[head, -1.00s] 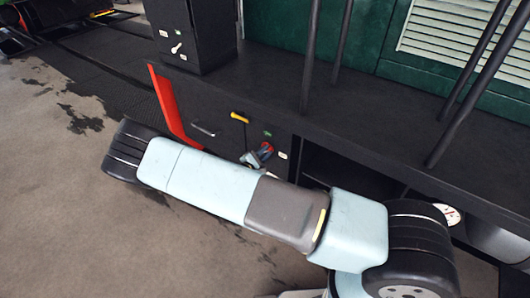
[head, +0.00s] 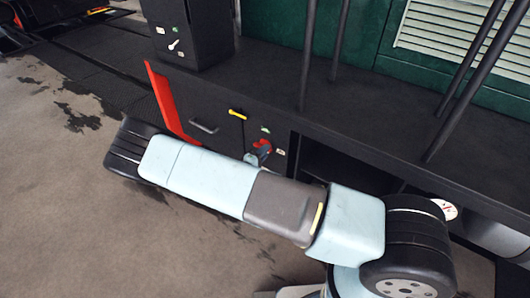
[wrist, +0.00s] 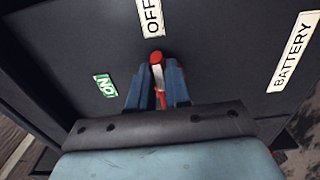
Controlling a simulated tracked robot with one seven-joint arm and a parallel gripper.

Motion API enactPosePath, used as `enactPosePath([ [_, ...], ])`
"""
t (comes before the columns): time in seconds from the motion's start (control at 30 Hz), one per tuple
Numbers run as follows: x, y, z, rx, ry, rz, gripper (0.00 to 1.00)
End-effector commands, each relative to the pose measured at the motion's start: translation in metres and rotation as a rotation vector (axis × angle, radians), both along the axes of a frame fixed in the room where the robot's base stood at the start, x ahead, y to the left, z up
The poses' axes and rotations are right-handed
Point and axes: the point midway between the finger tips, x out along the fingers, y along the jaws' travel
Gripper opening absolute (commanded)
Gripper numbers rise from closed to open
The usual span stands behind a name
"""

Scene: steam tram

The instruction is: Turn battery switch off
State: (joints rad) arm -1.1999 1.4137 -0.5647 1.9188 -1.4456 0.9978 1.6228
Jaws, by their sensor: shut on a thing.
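The battery switch (wrist: 156,58) has a red handle with a pale band. In the wrist view it stands between the two blue fingers of my gripper (wrist: 157,88), which are shut on it. The handle's red end points toward the white OFF label (wrist: 151,17). The green ON label (wrist: 105,85) lies to the left and the BATTERY label (wrist: 292,52) to the right. In the head view the red switch (head: 262,146) shows just above my arm. The switch's base and most of my gripper are hidden there.
The dark panel also carries a grey handle (head: 204,126), a yellow handle (head: 237,114) and a red upright bar (head: 170,105). A black box (head: 190,32) stands on the ledge above. Dark poles (head: 307,55) rise from the ledge at right. Open floor lies at front left.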

Motion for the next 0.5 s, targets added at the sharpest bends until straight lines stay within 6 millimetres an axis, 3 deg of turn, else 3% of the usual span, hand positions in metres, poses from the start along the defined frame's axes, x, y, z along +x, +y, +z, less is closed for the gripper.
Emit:
enactPosePath([
  [0.5,-0.0016,-0.0065,-0.0043,0.026,-0.013,-0.010,0.00],
])
